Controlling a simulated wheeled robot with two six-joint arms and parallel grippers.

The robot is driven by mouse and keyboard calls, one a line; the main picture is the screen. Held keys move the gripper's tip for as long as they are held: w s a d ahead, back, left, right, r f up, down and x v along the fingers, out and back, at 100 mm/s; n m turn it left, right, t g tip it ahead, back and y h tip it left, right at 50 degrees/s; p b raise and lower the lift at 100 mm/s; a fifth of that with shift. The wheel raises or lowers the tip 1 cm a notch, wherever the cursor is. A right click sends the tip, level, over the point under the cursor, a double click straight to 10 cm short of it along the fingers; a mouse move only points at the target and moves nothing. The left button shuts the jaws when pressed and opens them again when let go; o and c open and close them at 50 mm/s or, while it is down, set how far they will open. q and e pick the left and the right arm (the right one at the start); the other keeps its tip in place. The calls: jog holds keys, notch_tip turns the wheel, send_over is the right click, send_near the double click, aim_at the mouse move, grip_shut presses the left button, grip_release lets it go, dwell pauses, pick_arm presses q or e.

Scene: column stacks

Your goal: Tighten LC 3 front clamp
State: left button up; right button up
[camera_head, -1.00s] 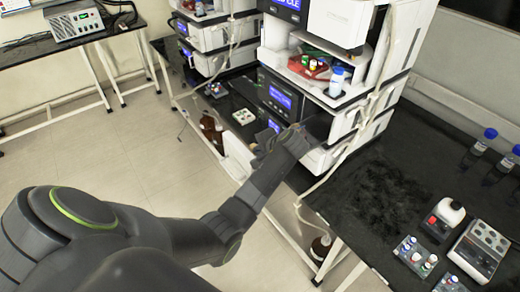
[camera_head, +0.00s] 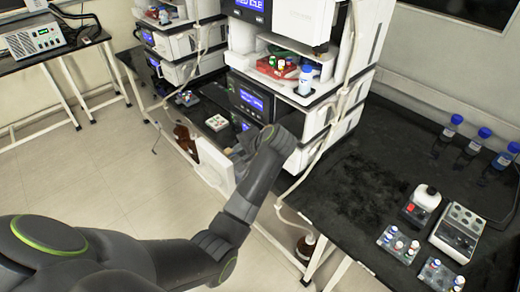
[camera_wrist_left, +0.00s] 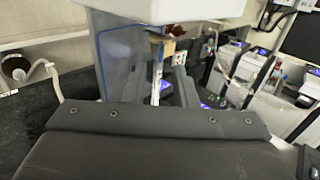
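The near column stack (camera_head: 318,112) stands at the middle of the head view, with lit blue displays. A white panel (camera_head: 213,168) stands out from its lower front, like an open door. My left gripper (camera_head: 240,150) is at this lower front, beside the panel; my own wrist covers much of it, and its opening is unclear. The left wrist view shows a panel with a blue edge line (camera_wrist_left: 115,60) and a small tan piece (camera_wrist_left: 168,47) near the gripper (camera_wrist_left: 172,88). I cannot make out the LC 3 front clamp. My right gripper is not in view.
A second stack (camera_head: 185,45) stands behind to the left. A brown bottle (camera_head: 305,248) is below the bench edge. The floor at left is clear.

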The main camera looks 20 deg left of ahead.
pick_arm(q)
jog(key=b+v, duration=0.2)
jog(key=v, duration=0.9)
jog(key=shift+d+r, duration=0.15)
jog(key=shift+d, duration=0.1)
